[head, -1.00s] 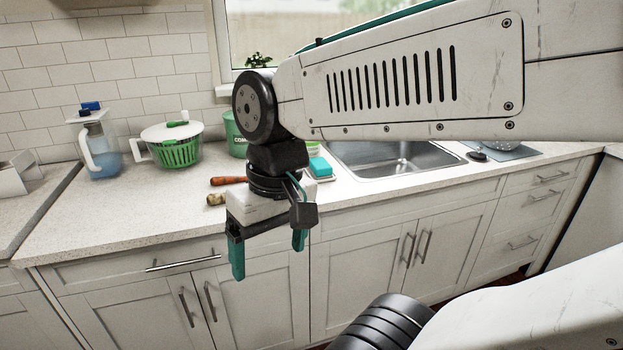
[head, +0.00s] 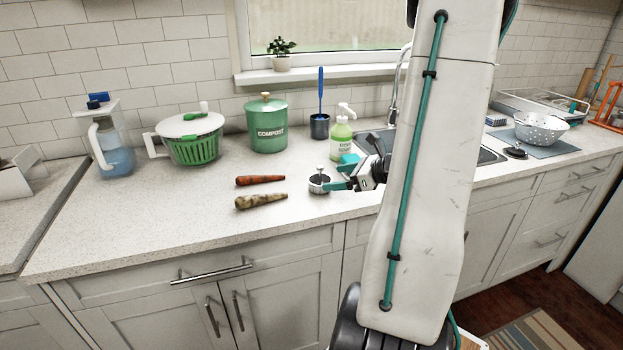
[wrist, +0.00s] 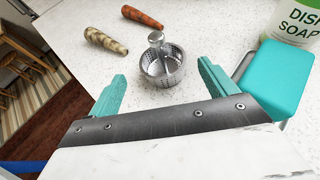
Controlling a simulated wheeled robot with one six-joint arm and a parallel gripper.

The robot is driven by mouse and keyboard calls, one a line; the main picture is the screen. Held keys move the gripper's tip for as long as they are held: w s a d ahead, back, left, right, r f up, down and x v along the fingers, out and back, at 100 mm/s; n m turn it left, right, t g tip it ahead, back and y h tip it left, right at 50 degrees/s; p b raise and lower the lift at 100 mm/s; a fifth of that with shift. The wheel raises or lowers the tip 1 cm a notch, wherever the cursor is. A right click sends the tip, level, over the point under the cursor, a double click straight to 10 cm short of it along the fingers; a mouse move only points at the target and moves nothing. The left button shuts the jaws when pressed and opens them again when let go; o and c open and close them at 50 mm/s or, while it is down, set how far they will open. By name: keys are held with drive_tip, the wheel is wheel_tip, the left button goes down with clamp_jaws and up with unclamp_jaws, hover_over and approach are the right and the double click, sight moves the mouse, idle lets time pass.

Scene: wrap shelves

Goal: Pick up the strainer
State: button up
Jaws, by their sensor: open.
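The strainer (head: 319,184) is a small metal perforated basket with a knob on a central post. It stands upright on the counter, left of my gripper in the head view. It also shows in the wrist view (wrist: 162,72), centred between the two teal fingers. My gripper (head: 341,173) is open and low over the counter, with its fingertips close to the strainer's near side. The gripper (wrist: 161,78) holds nothing. I cannot tell whether a finger touches the strainer. In the head view my arm hides part of the sink.
A teal sponge (wrist: 272,78) and the dish soap (head: 341,138) are close right. The compost bin (head: 268,126) stands behind. A colander (head: 541,128) is far right. The counter front is clear.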

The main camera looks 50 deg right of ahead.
sight(317, 181)
drive_tip(key=x, duration=0.2)
drive_tip(key=shift+w+d+f, duration=0.15)
drive_tip(key=shift+w, duration=0.2)
drive_tip(key=x, duration=0.5)
drive_tip(key=shift+f, duration=0.3)
drive_tip(key=c, duration=1)
